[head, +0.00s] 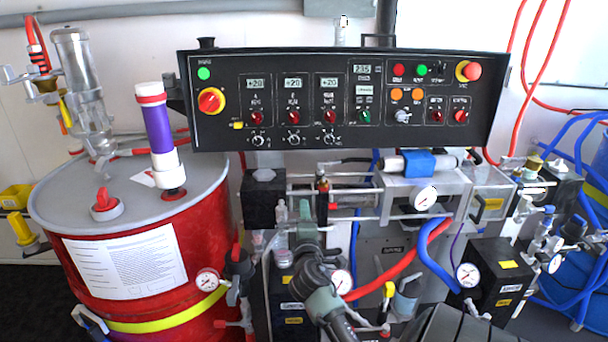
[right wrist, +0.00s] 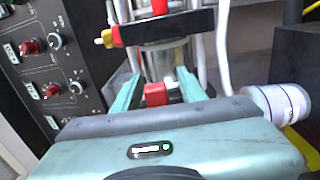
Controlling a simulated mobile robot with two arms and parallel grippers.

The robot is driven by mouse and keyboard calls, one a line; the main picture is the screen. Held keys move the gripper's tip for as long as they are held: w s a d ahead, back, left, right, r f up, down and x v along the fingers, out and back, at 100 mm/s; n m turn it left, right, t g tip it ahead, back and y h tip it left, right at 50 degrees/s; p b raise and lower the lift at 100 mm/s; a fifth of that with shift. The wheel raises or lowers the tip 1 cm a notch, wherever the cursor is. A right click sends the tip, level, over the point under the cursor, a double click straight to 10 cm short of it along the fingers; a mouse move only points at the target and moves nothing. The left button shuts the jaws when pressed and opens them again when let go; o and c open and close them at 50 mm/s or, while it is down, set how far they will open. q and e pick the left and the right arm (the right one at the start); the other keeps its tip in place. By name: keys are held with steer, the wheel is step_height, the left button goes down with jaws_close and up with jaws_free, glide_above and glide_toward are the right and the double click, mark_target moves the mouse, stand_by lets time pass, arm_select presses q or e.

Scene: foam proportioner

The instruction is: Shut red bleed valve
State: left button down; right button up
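In the right wrist view, a small red part (right wrist: 156,94), which looks like a valve handle, sits between the two teal fingers of my right gripper (right wrist: 158,92). The fingers are apart, with some room visible beside the red part, and I see no clear grip on it. In the head view my right gripper (head: 306,238) reaches up from the bottom middle in front of the pump hardware. It hides what is directly behind it, so I cannot tell the red part there. My left gripper is not in view.
A black control panel (head: 225,135) overhangs the pump hardware. A red drum (head: 205,245) stands at left. Gauges (head: 424,198), a red hose (head: 400,268) and a blue hose (head: 432,265) crowd the right side. A dark bar with a yellow-and-red fitting (right wrist: 107,39) lies beyond my fingers.

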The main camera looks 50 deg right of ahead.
steer(key=v, duration=0.8)
steer(key=shift+p, duration=0.3)
steer(key=shift+d, duration=0.1)
